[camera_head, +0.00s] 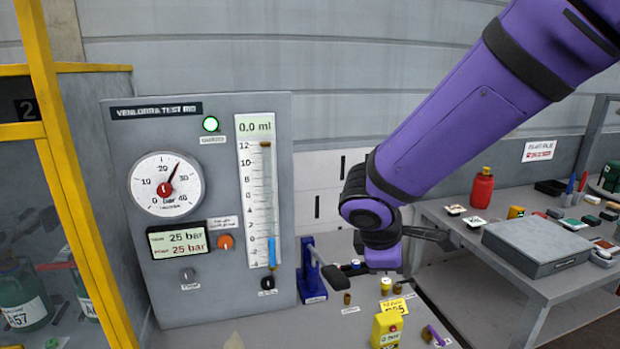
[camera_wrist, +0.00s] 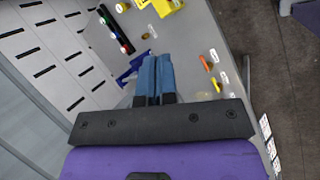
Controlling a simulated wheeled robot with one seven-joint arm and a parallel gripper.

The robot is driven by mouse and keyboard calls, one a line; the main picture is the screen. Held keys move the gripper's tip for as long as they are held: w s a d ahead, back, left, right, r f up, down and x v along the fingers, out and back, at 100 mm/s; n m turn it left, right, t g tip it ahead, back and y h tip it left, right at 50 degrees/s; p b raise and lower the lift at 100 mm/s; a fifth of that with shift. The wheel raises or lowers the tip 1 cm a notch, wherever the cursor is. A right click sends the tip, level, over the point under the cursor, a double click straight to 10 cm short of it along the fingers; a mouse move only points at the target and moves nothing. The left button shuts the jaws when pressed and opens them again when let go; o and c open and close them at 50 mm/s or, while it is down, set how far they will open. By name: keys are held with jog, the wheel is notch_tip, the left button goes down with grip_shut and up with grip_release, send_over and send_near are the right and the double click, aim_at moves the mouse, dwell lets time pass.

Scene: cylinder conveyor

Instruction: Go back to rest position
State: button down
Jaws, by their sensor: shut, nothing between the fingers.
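My gripper (camera_wrist: 155,62) shows in the wrist view with its two blue fingers together and nothing between them. It points over a grey bench top (camera_wrist: 205,45). In the head view my purple arm comes down from the upper right, to the right of the test panel (camera_head: 120,250); I cannot make out the fingers there.
A blue stand (camera_head: 312,272) and a yellow device (camera_head: 388,328) are on the bench below my arm. A side table (camera_head: 510,288) at right holds a red bottle (camera_head: 482,188) and a grey case (camera_head: 536,248). A yellow-framed enclosure (camera_head: 62,180) stands at left.

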jog(key=s+d+r+m+y, duration=0.2)
jog(key=s+d+r+m, duration=0.4)
jog(key=d+r+m, duration=0.4)
jog(key=s+d+r+m+y, duration=0.1)
jog(key=s+d+r+m, duration=0.1)
jog(key=s, duration=0.4)
jog(key=s+d+r+m+t+y, duration=0.1)
jog(key=s+d+r+m, duration=0.1)
jog(key=s+d+m, duration=0.1)
jog(key=s+d, duration=0.1)
jog(key=s, duration=0.1)
jog(key=shift+s, duration=0.35)
jog(key=shift+r, duration=0.1)
